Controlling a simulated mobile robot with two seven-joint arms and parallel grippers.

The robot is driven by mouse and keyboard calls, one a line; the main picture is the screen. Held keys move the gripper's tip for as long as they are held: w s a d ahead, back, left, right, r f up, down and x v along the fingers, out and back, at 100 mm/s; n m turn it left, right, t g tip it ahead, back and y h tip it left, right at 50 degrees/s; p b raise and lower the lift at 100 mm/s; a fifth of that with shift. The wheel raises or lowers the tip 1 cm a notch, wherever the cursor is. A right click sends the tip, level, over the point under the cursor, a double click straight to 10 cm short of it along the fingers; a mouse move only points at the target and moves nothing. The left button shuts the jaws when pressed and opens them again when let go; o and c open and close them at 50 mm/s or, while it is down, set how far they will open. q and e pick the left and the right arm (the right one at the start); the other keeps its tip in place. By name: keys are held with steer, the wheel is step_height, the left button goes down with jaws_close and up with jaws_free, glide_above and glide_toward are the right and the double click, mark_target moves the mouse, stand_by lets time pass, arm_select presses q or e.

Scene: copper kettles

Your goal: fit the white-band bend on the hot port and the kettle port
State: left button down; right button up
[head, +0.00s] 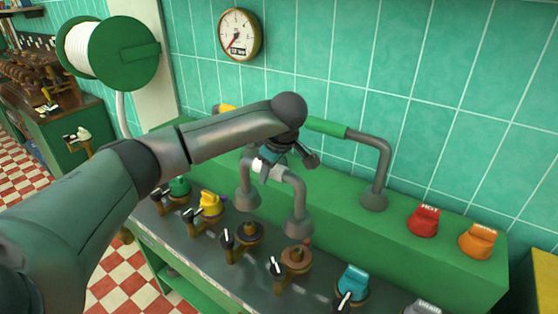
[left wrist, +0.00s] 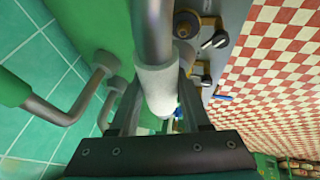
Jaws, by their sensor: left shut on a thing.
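The white-band bend is a grey U-shaped pipe (head: 294,188) with a white band (head: 257,167) and a wide flared foot at each end. My left gripper (head: 275,158) is shut on it at the band, and the band (left wrist: 158,88) also shows between the fingers in the left wrist view. Both feet point down near the front edge of the green ledge; I cannot tell whether they touch anything. The hot port and the kettle port cannot be told apart from other fittings. Brown fittings with levers (head: 297,258) stand below on the counter. My right gripper is out of view.
A green-band bend (head: 325,127) stands behind on the ledge. A red cap (head: 423,220) and an orange cap (head: 478,240) sit at right. Yellow (head: 210,205) and blue (head: 352,282) fittings stand on the counter. A gauge (head: 240,34) hangs on the tiled wall.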

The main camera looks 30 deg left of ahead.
mark_target(281, 181)
arm_select(q)
steer(key=shift+s+f+b, duration=0.1)
steer(key=shift+f+b, duration=0.4)
steer(key=shift+f, duration=0.05)
step_height(281, 181, down, 10)
steer(key=b, duration=0.7)
steer(key=shift+r, duration=0.25)
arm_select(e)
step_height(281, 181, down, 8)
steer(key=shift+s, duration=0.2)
arm_select(q)
steer(key=shift+f+b, duration=0.3)
steer(key=shift+f, duration=0.25)
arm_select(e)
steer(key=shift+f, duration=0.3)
arm_select(q)
steer(key=shift+c, duration=1.4)
jaws_free()
steer(key=shift+f, duration=0.1)
steer(key=shift+s, duration=0.1)
steer(key=p+v, duration=0.1)
steer(key=v, duration=1.4)
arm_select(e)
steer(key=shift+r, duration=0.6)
